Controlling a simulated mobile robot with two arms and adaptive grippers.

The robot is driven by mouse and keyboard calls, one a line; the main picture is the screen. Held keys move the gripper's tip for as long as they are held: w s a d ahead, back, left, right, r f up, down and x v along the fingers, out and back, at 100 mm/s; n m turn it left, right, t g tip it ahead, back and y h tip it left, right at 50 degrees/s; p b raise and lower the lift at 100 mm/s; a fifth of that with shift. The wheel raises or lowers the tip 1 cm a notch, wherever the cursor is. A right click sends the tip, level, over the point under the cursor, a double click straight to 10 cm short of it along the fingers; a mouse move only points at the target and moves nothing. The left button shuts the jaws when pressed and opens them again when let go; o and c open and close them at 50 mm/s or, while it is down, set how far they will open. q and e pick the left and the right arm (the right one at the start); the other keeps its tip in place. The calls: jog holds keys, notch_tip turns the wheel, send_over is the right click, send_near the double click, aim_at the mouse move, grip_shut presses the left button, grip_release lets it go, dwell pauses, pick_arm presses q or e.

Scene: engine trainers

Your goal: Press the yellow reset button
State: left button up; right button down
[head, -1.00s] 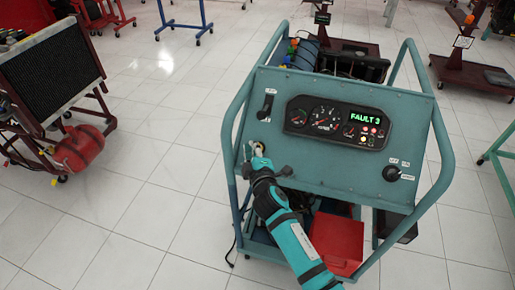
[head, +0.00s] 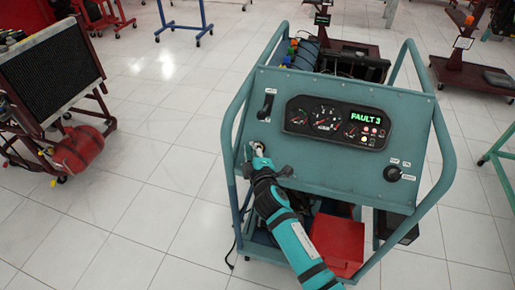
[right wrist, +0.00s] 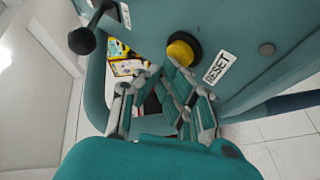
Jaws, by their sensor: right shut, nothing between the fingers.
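The yellow reset button (right wrist: 181,51), in a black collar, is on the teal panel (right wrist: 245,35) beside a white RESET label (right wrist: 219,67). My right gripper (right wrist: 164,72) is shut and empty, its fingertips close to the button in the right wrist view. I cannot tell whether they touch it. In the head view my right gripper (head: 258,149) is at the panel's lower left and hides the button. The engine trainer's display (head: 365,115) reads FAULT 3 in green. My left gripper is not in view.
The panel also carries a lever (head: 266,106), gauges (head: 324,118) and a rotary switch (head: 393,173). A tube frame (head: 440,150) surrounds it. A red box (head: 338,243) sits below. Another trainer (head: 55,85) stands at left. The tiled floor between is clear.

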jog(key=shift+w+d+f, duration=0.1)
jog(key=shift+w+f, duration=0.05)
jog(key=shift+f, duration=0.1)
dwell(0.5)
jog(key=shift+s+a+r+p, duration=0.2)
jog(key=shift+s+r+p, duration=0.45)
jog(key=shift+r, duration=0.1)
jog(key=shift+s+a+r+p, duration=0.1)
jog(key=shift+s+r+p, duration=0.15)
jog(key=shift+r+p, duration=0.25)
jog(key=s+r+p, duration=0.1)
jog(key=s+a+r+p, duration=0.1)
jog(key=shift+s+r+p, duration=0.3)
jog(key=shift+r, duration=0.1)
jog(key=shift+d, duration=0.1)
